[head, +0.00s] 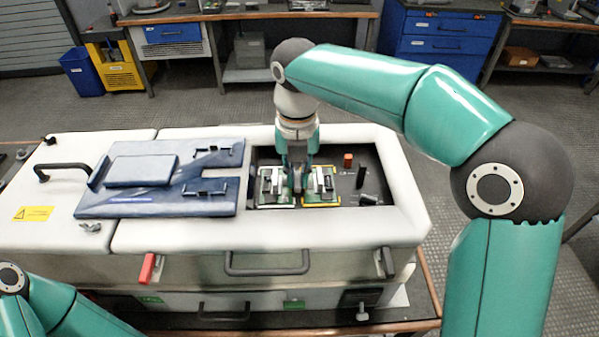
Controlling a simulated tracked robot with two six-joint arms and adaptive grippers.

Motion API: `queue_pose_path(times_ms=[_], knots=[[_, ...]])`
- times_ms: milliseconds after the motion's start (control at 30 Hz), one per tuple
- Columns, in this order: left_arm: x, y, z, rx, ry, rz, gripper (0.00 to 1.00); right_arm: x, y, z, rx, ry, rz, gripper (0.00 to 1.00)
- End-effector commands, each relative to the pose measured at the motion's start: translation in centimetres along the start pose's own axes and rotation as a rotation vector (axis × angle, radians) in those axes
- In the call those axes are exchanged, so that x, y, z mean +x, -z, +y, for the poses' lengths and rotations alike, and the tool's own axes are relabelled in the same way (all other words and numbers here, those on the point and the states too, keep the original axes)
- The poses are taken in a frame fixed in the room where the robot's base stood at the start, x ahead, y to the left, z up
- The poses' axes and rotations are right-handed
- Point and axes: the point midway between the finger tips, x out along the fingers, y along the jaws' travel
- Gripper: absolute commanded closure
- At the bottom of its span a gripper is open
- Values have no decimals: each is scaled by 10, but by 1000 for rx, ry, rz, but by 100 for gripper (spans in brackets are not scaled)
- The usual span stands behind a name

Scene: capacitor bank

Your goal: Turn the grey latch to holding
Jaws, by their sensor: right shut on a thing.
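My right gripper (298,178) reaches straight down into the open bay of the white cabinet. It is shut on a small part between two green-edged modules, a left one (272,188) and a right one (319,186). Its fingers hide most of that part, so I cannot tell whether it is the grey latch or how it is turned. A dark grey lever (386,262) stands at the cabinet's front right, and a red lever (149,268) at the front left. My left gripper is out of view; only part of its arm shows at bottom left.
A blue cover panel (150,198) lies on the cabinet top left of the bay. An orange knob (348,160) and a black lever (368,198) stand in the bay's right part. A front handle (267,265) sticks out below the bay.

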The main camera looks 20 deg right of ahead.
Motion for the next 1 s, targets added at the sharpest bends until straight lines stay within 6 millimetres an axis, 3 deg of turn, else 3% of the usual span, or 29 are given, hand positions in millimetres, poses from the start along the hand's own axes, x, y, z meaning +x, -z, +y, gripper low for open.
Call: queue_pose_path(times_ms=[367,1000], knots=[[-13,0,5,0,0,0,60,-2,0,-1,189,3,0,100],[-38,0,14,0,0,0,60,-2,-1,-1,786,0,-3,100]])
